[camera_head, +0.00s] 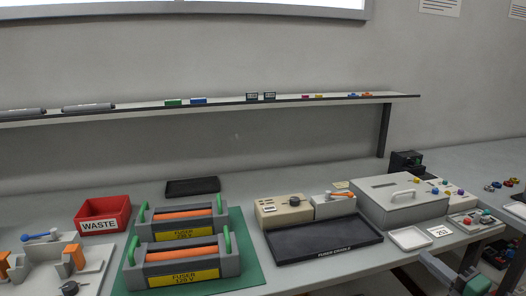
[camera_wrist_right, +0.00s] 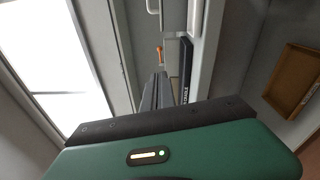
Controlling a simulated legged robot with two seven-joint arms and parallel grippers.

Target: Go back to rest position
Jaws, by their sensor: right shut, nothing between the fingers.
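My right gripper (camera_head: 470,256) is low at the bottom right of the head view, beside the front edge of the bench and partly cut off by the frame. In the right wrist view its dark fingers (camera_wrist_right: 155,92) are together with nothing between them. It holds no object. My left gripper does not show in either view.
The grey bench (camera_head: 330,260) carries two fusers (camera_head: 182,262), a red waste bin (camera_head: 103,214), a black fuser cradle tray (camera_head: 325,240) and a grey lidded box (camera_head: 400,200). A narrow shelf (camera_head: 220,106) runs above. A brown box (camera_wrist_right: 293,82) is below the bench.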

